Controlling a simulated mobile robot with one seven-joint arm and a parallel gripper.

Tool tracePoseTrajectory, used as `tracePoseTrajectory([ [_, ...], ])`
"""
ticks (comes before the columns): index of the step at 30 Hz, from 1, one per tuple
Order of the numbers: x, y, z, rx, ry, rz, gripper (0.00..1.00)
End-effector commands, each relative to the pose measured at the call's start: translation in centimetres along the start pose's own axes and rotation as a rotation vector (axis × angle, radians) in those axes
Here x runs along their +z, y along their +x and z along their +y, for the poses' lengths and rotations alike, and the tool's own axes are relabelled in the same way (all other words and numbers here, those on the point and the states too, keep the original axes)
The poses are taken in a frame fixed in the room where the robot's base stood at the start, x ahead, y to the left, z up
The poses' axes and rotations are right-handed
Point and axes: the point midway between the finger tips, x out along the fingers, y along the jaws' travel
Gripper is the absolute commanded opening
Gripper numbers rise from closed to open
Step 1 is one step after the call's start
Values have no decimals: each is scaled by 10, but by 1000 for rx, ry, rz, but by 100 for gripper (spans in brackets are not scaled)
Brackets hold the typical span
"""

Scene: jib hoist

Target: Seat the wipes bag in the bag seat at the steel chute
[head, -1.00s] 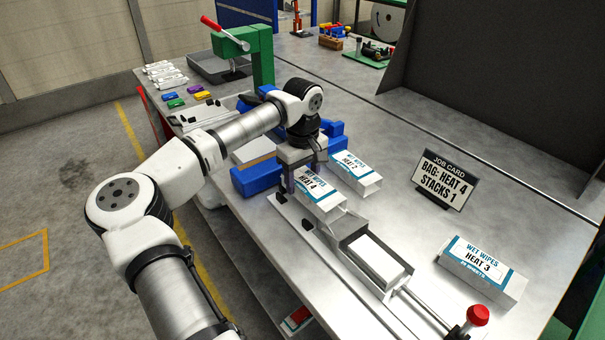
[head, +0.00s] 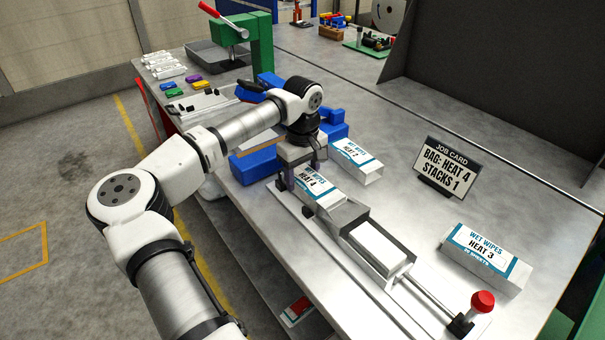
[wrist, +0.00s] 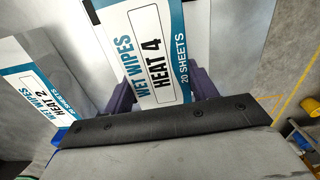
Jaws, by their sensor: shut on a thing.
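The wipes bag marked HEAT 4 (head: 321,189) is a white and blue box-shaped bag. My gripper (head: 300,180) is shut on its sides near the far end. The wrist view shows the bag (wrist: 152,55) between my two dark fingers (wrist: 165,95), label up. The bag's near end meets the far end of the steel chute (head: 346,217), roughly in line with it. I cannot tell whether the bag's mouth is around the chute or only against it. The bag seat is not distinct, hidden around the bag and gripper.
A white stack (head: 380,246) lies in the chute's trough, before a rod with a red knob (head: 483,301). Bag HEAT 2 (head: 358,160) is close right of my gripper. Bag HEAT 3 (head: 485,258) and the job card (head: 451,166) are farther right. Blue blocks (head: 255,163) stand behind.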

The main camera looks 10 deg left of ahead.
Motion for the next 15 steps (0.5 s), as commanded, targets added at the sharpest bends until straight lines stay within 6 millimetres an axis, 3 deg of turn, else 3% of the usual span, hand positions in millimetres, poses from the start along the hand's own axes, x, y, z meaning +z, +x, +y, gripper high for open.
tracePoseTrajectory([
  [5, 0, 3, 0, -1, -1, -1, 36],
  [6, 0, 3, 0, -1, -1, -1, 58],
  [12, 0, 2, 0, -1, -1, 0, 83],
  [15, 0, 2, 0, 0, -1, 0, 83],
])
